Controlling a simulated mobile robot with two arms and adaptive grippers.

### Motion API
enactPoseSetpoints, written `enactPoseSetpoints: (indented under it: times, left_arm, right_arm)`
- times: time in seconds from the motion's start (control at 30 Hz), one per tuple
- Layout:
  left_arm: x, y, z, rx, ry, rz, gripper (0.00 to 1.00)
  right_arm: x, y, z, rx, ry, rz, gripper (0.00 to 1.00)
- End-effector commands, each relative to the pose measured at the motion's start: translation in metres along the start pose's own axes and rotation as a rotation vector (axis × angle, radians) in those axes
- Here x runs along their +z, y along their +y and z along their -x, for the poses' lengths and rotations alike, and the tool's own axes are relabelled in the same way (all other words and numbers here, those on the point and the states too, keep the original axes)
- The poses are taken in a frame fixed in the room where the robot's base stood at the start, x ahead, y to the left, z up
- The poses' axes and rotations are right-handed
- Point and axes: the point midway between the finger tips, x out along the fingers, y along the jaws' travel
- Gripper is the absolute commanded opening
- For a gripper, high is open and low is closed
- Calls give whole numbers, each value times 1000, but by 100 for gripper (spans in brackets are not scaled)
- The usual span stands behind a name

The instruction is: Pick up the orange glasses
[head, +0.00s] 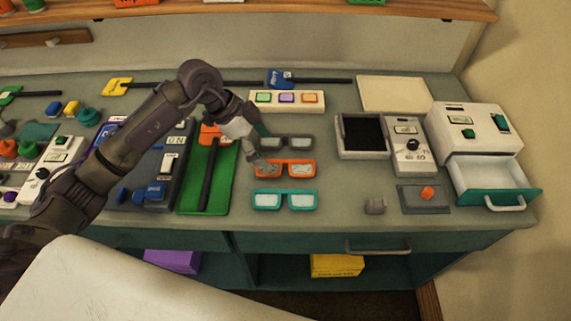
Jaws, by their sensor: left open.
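The orange glasses (300,169) lie on the grey counter, between dark grey glasses (288,142) behind them and teal glasses (285,200) in front. My left gripper (262,163) reaches in from the left and is open at the left end of the orange glasses. It overlaps their left part in the picture, and part of the left lens is covered. I cannot tell whether the fingers touch the frame. My right gripper does not show.
A green tray (222,190) with a dark bar lies left of the glasses. A strip with coloured buttons (287,101) stands behind. Counter right of the teal glasses is clear.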

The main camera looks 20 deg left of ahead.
Motion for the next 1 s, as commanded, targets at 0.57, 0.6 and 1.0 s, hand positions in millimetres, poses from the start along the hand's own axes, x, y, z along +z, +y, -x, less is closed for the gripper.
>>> enactPoseSetpoints:
  times: [0.57,0.6,1.0]
  left_arm:
    - [0,-3,-70,4,3,-1,85]
    - [0,-4,-75,2,4,-1,85]
    - [1,-4,-87,0,3,-2,79]
  right_arm:
    - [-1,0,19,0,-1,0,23]
    - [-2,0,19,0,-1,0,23]
    - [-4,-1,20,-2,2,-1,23]
